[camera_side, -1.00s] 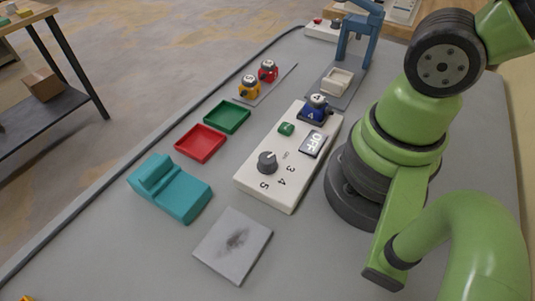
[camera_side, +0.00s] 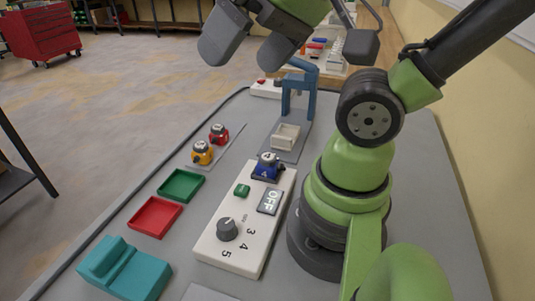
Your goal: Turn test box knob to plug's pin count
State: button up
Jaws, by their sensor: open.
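The white test box (camera_side: 213,254) lies on the grey table. The knob's pale pointer appears to face the OFF side. The display (camera_side: 269,202) reads OFF, and a green button (camera_side: 242,190) is beside it. A blue plug (camera_side: 267,168) marked 4 sits at the box's far end; its pins are hidden. My gripper (camera_side: 243,56) is open and empty at the top, raised above the table and away from the knob.
A yellow plug (camera_side: 202,153) and a red plug (camera_side: 219,134) stand on a grey strip. A green tray (camera_side: 181,185), a red tray (camera_side: 155,217) and a teal block (camera_side: 126,272) are left of the box. A blue press-like frame (camera_side: 301,100) stands behind.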

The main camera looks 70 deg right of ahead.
dwell(0.4)
jog(key=c, duration=0.3)
jog(key=shift+w+f+n, duration=0.2)
jog(key=shift+n, duration=0.2)
jog(key=c, duration=0.4)
jog(key=w+f+n+g, duration=0.1)
jog(key=f+n, duration=0.1)
jog(key=n, duration=0.1)
jog(key=w+a+f+n+g, duration=0.1)
jog(key=f+n, duration=0.1)
jog(key=n, duration=0.1)
jog(key=w+f+n+g, duration=0.1)
jog(key=f+n, duration=0.1)
jog(key=n, duration=0.2)
jog(key=shift+w+a+f+g+h, duration=0.2)
jog(key=shift+w+a+g+h, duration=0.1)
jog(key=shift+a, duration=0.05)
jog(key=shift+c, duration=0.4)
jog(key=n+g+h, duration=0.1)
jog(key=n+g, duration=0.3)
jog(key=n, duration=1)
send_over(226, 223)
notch_tip(226, 223, down, 10)
jog(key=shift+f, duration=5.25)
